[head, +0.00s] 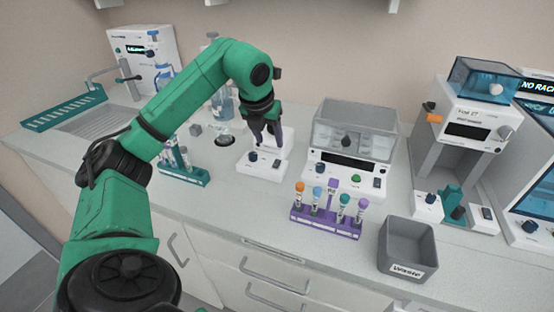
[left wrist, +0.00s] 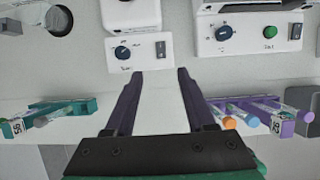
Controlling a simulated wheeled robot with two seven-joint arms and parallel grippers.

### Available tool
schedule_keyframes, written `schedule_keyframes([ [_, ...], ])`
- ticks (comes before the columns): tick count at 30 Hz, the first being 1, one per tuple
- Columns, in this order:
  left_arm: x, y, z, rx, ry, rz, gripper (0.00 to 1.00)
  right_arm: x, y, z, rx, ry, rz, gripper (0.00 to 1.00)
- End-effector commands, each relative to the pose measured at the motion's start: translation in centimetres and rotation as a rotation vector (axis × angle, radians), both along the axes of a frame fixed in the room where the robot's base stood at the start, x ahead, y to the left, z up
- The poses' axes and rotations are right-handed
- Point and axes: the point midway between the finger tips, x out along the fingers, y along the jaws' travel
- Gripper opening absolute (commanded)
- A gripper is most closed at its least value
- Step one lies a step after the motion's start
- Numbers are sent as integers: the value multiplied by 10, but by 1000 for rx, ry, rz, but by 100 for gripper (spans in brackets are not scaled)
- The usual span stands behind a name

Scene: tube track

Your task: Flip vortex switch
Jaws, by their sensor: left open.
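The vortex mixer (head: 262,172) is a small white unit on the counter, with a dark blue knob and a dark rocker switch (head: 277,164) on its front. In the left wrist view the mixer (left wrist: 140,67) shows at the top middle, with its switch (left wrist: 160,49) right of the knob (left wrist: 122,52). My left gripper (head: 264,142) points down over the mixer and hides part of its top. Its two dark fingers (left wrist: 160,76) are apart with nothing between them, and the switch lies just beyond the gap. I cannot tell which way the switch is set.
A white machine (head: 350,170) with a grey lid stands right of the mixer. A teal tube rack (head: 190,178) is at the left and a purple rack (head: 325,223) at the front right. A grey waste bin (head: 410,245) stands near the counter edge. The counter before the mixer is clear.

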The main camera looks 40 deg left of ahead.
Motion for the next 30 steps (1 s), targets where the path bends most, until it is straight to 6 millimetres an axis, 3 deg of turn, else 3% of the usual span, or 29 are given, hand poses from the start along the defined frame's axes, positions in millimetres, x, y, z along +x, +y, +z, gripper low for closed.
schedule_keyframes([
  [6, 21, 7, -55, -3, 5, -3, 55, -2, 0, 5, -1, 4, -1, 0],
  [12, 36, 11, -90, -4, 2, -5, 55, -1, 0, 10, 0, 2, -1, 0],
  [22, 39, 12, -99, -2, -1, -5, 55, 0, 1, 10, 1, -1, 0, 0],
  [26, 39, 12, -98, -2, -1, -5, 5, 1, 2, 10, 2, -2, 0, 0],
  [27, 39, 12, -98, -2, -1, -5, 0, 1, 2, 10, 2, -2, 0, 0],
  [30, 39, 12, -98, -2, -1, -5, 0, 1, 2, 10, 3, -1, 0, 0],
])
